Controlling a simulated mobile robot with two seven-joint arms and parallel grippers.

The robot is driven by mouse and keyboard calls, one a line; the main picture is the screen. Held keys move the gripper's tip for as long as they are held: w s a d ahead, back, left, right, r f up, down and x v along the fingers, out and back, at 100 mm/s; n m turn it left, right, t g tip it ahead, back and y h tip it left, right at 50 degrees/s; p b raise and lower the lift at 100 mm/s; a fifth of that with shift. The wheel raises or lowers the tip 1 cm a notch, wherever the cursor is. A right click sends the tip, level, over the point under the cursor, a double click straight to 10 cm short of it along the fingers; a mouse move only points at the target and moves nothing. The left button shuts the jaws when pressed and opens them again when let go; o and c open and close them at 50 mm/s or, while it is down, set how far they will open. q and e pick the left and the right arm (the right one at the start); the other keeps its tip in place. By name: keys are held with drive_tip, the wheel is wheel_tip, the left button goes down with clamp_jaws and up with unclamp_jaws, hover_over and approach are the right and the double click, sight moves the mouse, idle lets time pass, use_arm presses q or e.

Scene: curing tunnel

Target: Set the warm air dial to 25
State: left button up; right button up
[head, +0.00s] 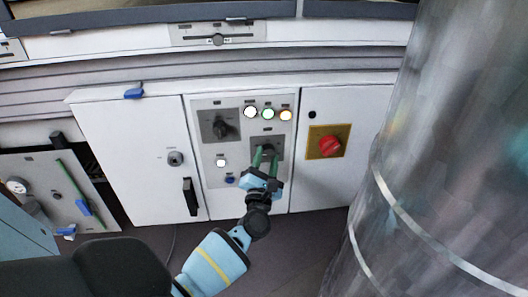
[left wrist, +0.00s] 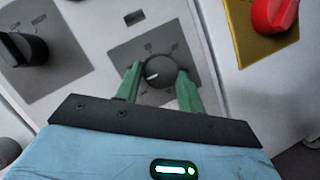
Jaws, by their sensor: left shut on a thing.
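The gripped dial (head: 267,148) is a round dark knob on a grey square plate, low on the white control panel. In the left wrist view the dial (left wrist: 160,71) has a white pointer mark toward its left side. Its scale markings are too small to read. My left gripper (head: 265,156) has its green fingers on either side of the knob, shut on it. A second black dial (head: 221,129) sits on a larger grey plate up and left; it also shows in the left wrist view (left wrist: 22,49). My right gripper is not in view.
Lit buttons (head: 268,113) sit above the gripped dial. A red rotary switch (head: 330,145) on a yellow plate is to the right. A black door handle (head: 190,197) is to the left. A large metal cylinder (head: 450,150) fills the right side.

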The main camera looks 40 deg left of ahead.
use_arm(q)
drive_tip(key=m+p, duration=0.1)
drive_tip(key=m+h+p, duration=0.1)
drive_tip(key=m+p, duration=0.1)
drive_tip(key=m+h+p, duration=0.1)
drive_tip(key=m+p, duration=0.1)
drive_tip(key=shift+s+a+r+g, duration=0.15)
drive_tip(key=shift+a+r+g, duration=0.05)
drive_tip(key=shift+r+g, duration=0.1)
drive_tip(key=shift+f+m+p, duration=0.1)
drive_tip(key=shift+m+p, duration=0.35)
drive_tip(key=shift+m, duration=0.05)
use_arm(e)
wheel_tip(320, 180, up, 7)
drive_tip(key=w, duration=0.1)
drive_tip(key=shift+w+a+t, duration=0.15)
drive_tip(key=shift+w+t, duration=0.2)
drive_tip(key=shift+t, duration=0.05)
use_arm(q)
drive_tip(key=shift+f, duration=0.1)
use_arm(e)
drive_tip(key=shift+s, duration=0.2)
use_arm(q)
drive_tip(key=o, duration=0.9)
drive_tip(key=shift+a, duration=0.1)
drive_tip(key=shift+o, duration=0.3)
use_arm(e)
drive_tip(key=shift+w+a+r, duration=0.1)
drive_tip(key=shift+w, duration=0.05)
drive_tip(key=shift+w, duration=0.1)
